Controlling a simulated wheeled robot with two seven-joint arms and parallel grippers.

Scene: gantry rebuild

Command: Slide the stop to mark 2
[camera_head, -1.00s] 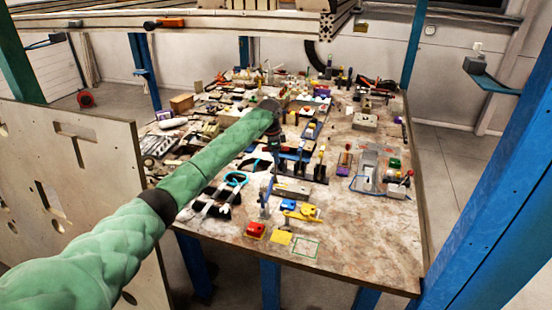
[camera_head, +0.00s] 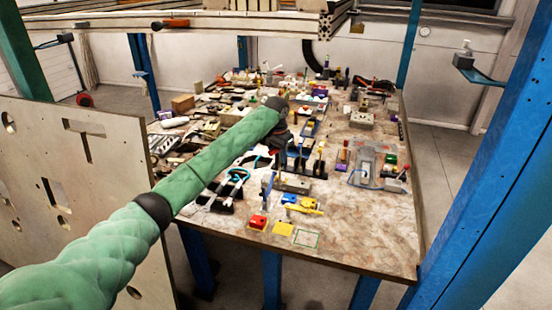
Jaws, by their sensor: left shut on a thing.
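My left arm (camera_head: 170,195) comes in from the left and reaches over the table. My left gripper (camera_head: 284,156) points down among the fixtures near the table's middle. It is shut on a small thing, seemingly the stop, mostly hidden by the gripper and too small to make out. Just right of it stands a dark fixture (camera_head: 300,164) with upright posts. A grey block (camera_head: 292,185) lies just in front of it. The number marks cannot be read at this size. My right gripper is not in view.
A grey tray (camera_head: 366,172) is at the right. Clutter fills the back; the table's front right is bare.

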